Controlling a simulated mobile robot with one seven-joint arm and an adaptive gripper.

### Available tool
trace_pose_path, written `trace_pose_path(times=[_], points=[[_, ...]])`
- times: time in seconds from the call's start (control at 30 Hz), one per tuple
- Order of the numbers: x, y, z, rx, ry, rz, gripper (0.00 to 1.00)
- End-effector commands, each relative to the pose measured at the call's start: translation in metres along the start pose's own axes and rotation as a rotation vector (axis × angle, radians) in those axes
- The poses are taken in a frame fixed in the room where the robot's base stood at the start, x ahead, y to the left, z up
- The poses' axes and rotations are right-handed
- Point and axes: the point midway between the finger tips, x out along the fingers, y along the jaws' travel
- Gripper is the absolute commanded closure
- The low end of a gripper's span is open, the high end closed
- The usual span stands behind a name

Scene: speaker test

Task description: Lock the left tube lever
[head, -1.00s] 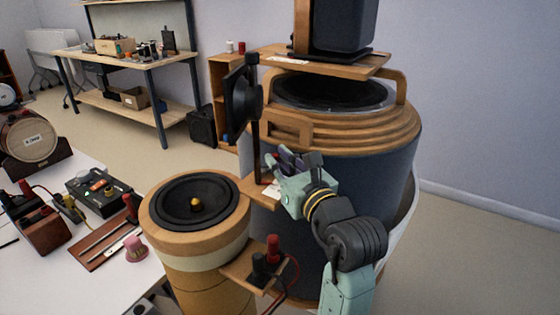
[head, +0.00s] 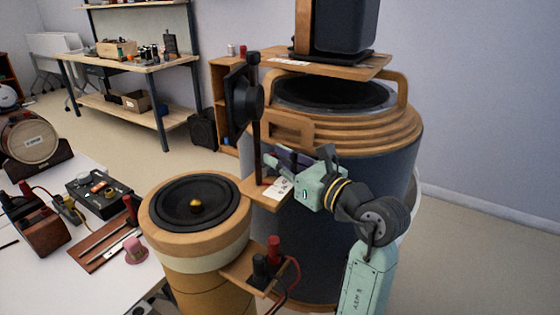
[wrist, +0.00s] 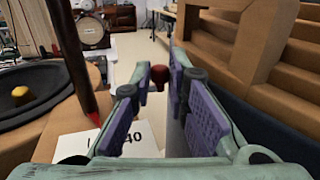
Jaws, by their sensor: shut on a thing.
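A small dark red knob (wrist: 160,75), which looks like the lever's end, shows between my fingertips in the wrist view. My gripper (head: 282,157) is shut on this lever beside the large blue drum; its purple finger pads (wrist: 122,115) stand on either side of the knob. In the head view the fingers hide the lever. A wooden bracket (head: 256,194) with a dark upright post (head: 257,125) and a white numbered label (head: 278,188) sits just left of my gripper.
The large blue drum (head: 325,220) with stepped wooden rings stands close behind my gripper. A wooden speaker tube (head: 205,257) stands left, with red and black terminals (head: 266,257) on a side shelf. A white table (head: 85,275) holds tools at the far left.

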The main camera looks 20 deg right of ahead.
Motion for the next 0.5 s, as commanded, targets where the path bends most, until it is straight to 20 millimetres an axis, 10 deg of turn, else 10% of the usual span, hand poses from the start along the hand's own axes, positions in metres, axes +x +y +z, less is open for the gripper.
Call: trace_pose_path(times=[0.2, 0.5], points=[[0.0008, 0.0001, 0.0006, 0.000, -0.001, -0.001, 0.77], [0.0004, -0.0001, 0.0006, 0.000, -0.001, -0.002, 0.77]])
